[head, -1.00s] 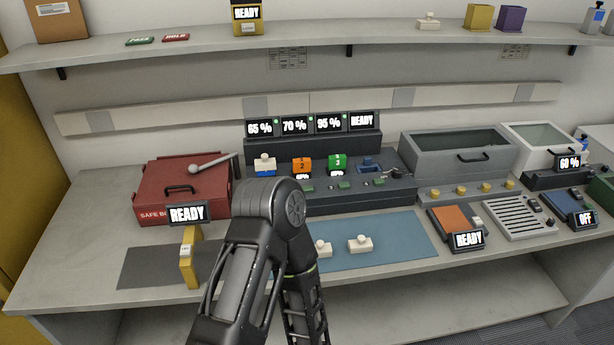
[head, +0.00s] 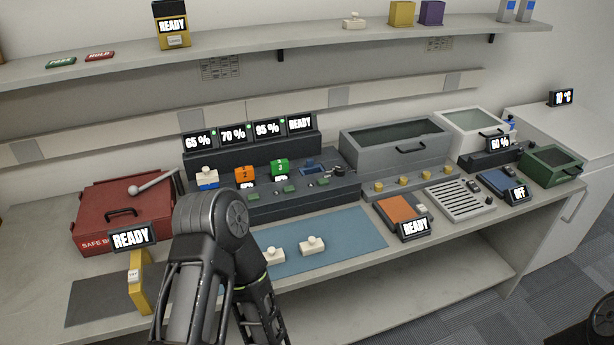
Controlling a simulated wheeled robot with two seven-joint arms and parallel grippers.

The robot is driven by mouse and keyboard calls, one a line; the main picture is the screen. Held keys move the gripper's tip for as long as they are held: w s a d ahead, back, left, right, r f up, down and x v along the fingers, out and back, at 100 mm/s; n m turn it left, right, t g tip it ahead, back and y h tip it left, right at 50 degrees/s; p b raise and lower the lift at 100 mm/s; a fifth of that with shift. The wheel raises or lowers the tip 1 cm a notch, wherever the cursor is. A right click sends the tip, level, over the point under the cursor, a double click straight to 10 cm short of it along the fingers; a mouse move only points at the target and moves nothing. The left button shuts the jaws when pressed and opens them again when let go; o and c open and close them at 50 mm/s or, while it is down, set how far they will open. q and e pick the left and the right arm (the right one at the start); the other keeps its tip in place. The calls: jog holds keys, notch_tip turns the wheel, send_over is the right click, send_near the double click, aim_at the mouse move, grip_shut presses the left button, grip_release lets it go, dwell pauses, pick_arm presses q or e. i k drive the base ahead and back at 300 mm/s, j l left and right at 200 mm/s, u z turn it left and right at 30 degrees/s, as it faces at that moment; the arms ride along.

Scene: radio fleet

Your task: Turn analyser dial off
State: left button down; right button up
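No label in the head view clearly names the analyser. A grey-black unit with a blue pad (head: 494,180) stands at the bench's right part, and its small display (head: 518,193) reads OFF. A black unit behind it (head: 485,160) has a display reading 60 % and a dark round knob (head: 506,142) on top. A unit with an orange pad (head: 398,208) has a display reading READY. I cannot tell which knob is the analyser dial. One of my arms crosses the lower left of the view, but its fingers are not visible. Neither gripper shows.
A red safe box (head: 120,212) stands at the left. A dark console (head: 345,183) holds coloured radios, and a blue mat (head: 345,235) bears two cream blocks. A grey bin (head: 395,150), a white bin (head: 470,125) and a green box (head: 552,165) stand farther right. Floor shows at lower right.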

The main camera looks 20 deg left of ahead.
aim_at(340, 170)
jog(key=i+l, duration=0.15)
jog(key=l, duration=0.2)
jog(key=i+l, duration=0.15)
jog(key=l, duration=0.2)
jog(key=i+l, duration=0.15)
jog(key=l, duration=0.15)
jog(key=i+l+u, duration=0.1)
jog(key=l, duration=0.25)
jog(key=i+l, duration=0.15)
jog(key=l, duration=0.2)
